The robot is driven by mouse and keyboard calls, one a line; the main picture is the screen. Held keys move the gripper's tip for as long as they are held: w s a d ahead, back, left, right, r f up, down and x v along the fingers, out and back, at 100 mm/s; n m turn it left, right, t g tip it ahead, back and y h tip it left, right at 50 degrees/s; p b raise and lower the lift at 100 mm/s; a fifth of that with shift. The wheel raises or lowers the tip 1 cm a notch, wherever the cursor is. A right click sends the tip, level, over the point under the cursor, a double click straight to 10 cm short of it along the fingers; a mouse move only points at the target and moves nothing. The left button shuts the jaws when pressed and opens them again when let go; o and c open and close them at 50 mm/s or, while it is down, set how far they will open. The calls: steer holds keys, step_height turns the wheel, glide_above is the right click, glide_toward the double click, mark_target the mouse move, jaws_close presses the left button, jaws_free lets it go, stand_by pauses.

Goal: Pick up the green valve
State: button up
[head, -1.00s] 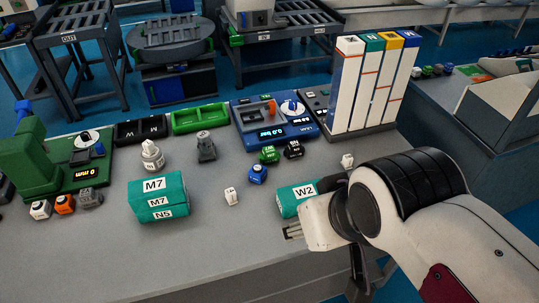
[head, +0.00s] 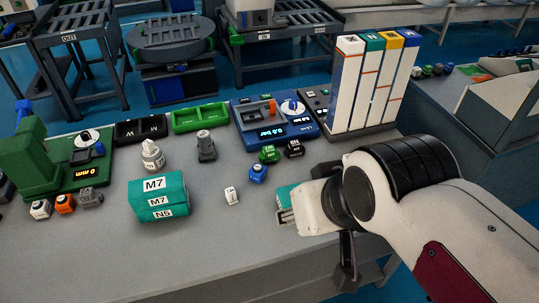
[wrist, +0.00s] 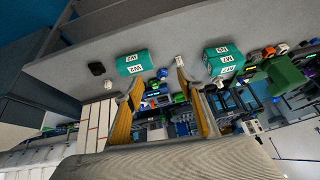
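A small green block-shaped valve (head: 269,154) stands on the grey bench in the head view, between a black valve (head: 293,149) and a blue valve (head: 257,173). My gripper (head: 285,216) is in front of it and to the right, apart from it, over the near part of the bench. In the wrist view my gripper (wrist: 160,80) shows two yellowish fingers spread apart with nothing held between them. Small blue and green pieces show beyond and between the fingers there, too small to tell apart surely.
A teal M7 box (head: 158,196) and a white block (head: 231,195) stand left of my gripper. A teal W2 box (wrist: 135,63) is mostly hidden by it in the head view. A blue tester (head: 275,124) and tall columns (head: 368,85) stand behind the valves.

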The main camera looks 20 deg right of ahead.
steer(key=w+a+r+m+t+y, duration=0.15)
steer(key=w+r+m, duration=0.25)
steer(key=w, duration=0.5)
steer(key=w+a+r+m+t, duration=0.2)
steer(key=w+a+r+m, duration=0.15)
steer(key=w, duration=0.45)
steer(key=w+a+r+m+t+y, duration=0.15)
steer(key=w+r+m, duration=0.3)
steer(key=w, duration=0.45)
steer(key=w+d+m+t+h, duration=0.1)
steer(key=w+m+t+h, duration=0.1)
steer(key=w+m, duration=0.55)
steer(key=w+d+m+t+h, duration=0.25)
steer(key=w+m, duration=0.25)
steer(key=w, duration=0.6)
steer(key=w+d+f+m+g+h, duration=0.1)
steer(key=w+d+f+m+h, duration=0.15)
steer(key=w+m, duration=0.3)
steer(key=m+g+h, duration=0.9)
steer(key=m+g, duration=0.3)
steer(key=m, duration=0.9)
glide_above(262, 157)
steer(key=f, duration=2.9)
steer(key=shift+w+d+f, duration=0.1)
steer(key=shift+w+f, duration=0.25)
steer(key=shift+f, duration=0.05)
steer(key=shift+s+f, duration=0.3)
steer(key=shift+f, duration=1.75)
